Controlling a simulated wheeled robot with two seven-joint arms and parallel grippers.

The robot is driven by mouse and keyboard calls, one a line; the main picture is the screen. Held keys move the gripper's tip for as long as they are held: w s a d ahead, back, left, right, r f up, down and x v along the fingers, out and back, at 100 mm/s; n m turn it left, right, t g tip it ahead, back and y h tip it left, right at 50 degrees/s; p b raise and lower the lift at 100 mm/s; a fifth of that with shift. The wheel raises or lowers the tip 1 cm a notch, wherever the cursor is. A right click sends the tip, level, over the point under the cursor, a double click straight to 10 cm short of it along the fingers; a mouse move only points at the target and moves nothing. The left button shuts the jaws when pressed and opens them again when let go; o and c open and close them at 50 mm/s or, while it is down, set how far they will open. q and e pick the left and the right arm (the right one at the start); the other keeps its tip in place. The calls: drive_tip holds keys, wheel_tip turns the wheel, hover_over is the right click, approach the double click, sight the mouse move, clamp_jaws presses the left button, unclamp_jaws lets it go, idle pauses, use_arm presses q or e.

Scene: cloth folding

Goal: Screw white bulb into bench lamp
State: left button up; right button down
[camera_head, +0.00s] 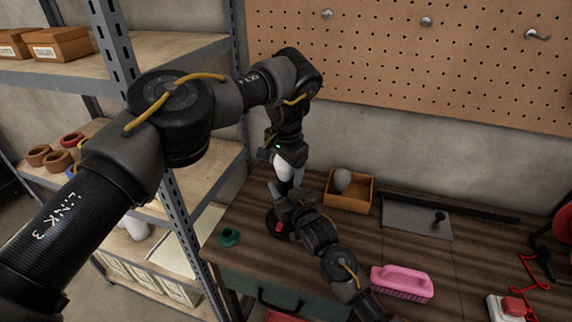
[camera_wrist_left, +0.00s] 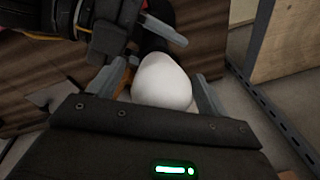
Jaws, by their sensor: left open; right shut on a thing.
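The white bulb (camera_head: 284,167) is upright at the top of the bench lamp, whose black base (camera_head: 272,222) with a red switch stands on the workbench. My left gripper (camera_head: 287,168) points down over the bulb. In the left wrist view the white bulb (camera_wrist_left: 163,82) lies between the open fingers of my left gripper (camera_wrist_left: 160,92), with a visible gap at the right finger. My right gripper (camera_head: 287,190) reaches in from the lower right and is shut just below the bulb, apparently on the lamp's neck. The socket joint is hidden, so I cannot tell how the bulb is seated.
An open box (camera_head: 350,204) with a greyish bulb (camera_head: 342,179) stands right of the lamp. A green ring-like object (camera_head: 229,237) lies left of it. A pink brush (camera_head: 402,281) and a grey mat (camera_head: 415,222) lie to the right. A metal shelf post (camera_head: 187,215) stands close on the left.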

use_arm(q)
drive_tip(key=c, duration=1.1)
drive_tip(key=m, duration=0.4)
drive_tip(key=shift+d+f+m+h, duration=0.1)
drive_tip(key=shift+m+h, duration=0.3)
drive_tip(key=shift+c, duration=0.2)
drive_tip(key=m, duration=0.3)
drive_tip(key=m+h, duration=0.1)
drive_tip(key=m, duration=0.3)
drive_tip(key=shift+s+d+g, duration=0.15)
drive_tip(key=shift+g, duration=0.25)
drive_tip(key=m, duration=0.4)
drive_tip(key=shift+m+g, duration=0.3)
drive_tip(key=shift+g, duration=0.1)
drive_tip(key=m, duration=0.6)
drive_tip(key=shift+s+g, duration=0.1)
drive_tip(key=shift+g, duration=0.3)
drive_tip(key=shift+d+f+m, duration=0.1)
drive_tip(key=shift+m, duration=0.2)
drive_tip(key=o, duration=1.1)
drive_tip(key=shift+c, duration=0.2)
